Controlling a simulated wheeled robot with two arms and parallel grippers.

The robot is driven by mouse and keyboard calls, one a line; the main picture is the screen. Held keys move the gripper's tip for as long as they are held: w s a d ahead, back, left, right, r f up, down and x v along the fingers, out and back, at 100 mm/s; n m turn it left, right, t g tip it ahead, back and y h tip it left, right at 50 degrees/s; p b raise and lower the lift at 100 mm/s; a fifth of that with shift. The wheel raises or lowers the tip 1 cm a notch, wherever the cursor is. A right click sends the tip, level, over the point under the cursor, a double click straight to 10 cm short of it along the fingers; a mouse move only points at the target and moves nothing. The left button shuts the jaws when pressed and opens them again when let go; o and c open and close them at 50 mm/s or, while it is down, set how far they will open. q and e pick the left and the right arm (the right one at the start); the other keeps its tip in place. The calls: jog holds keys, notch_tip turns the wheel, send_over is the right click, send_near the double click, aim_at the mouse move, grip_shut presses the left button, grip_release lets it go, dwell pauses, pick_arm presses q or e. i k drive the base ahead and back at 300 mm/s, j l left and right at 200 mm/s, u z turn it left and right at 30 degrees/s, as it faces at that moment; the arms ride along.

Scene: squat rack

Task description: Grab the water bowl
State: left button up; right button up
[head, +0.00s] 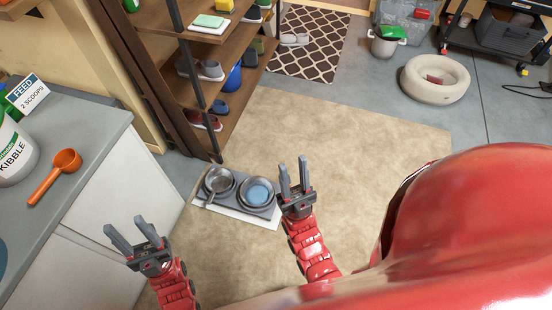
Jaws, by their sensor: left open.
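The water bowl (258,191) is a round metal bowl with blue water in it. It sits in the right side of a dark double feeder stand (235,206) on a white mat (247,218) on the floor. A second metal bowl (217,178), with what looks like a handled scoop or pan in it, sits on the left side. My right gripper (294,164) is open and empty, appearing just right of the water bowl; its height above the floor is unclear. My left gripper (124,224) is open and empty, left of the stand and near the cabinet.
A grey counter (88,165) with a kibble tub (14,155) and orange scoop (58,176) stands at left. A wooden shoe shelf (165,65) rises behind the bowls. A pet bed (435,80) lies at back right. The beige rug (350,145) is mostly clear.

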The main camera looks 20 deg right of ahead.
aim_at(256, 191)
jog(key=k+l+z, duration=0.1)
jog(key=z, duration=0.25)
jog(key=l+u, duration=0.45)
jog(key=l, duration=0.55)
jog(key=j+z, duration=0.3)
jog(key=j, duration=0.35)
jog(key=j+z, duration=0.35)
jog(key=j, duration=0.35)
jog(key=k+j+z, duration=0.1)
jog(key=j+z, duration=0.2)
jog(key=j, duration=0.35)
jog(key=k+l+u, duration=0.15)
jog(key=l, duration=0.25)
jog(key=k+l+u, duration=0.2)
jog(key=l, duration=0.2)
jog(key=k+l+u, duration=0.15)
jog(key=k+l, duration=0.15)
jog(key=i+l+u, duration=0.25)
jog(key=i, duration=0.25)
jog(key=i+l+u, duration=0.2)
jog(key=i, duration=0.25)
jog(key=i+l+u, duration=0.25)
jog(key=i, duration=0.2)
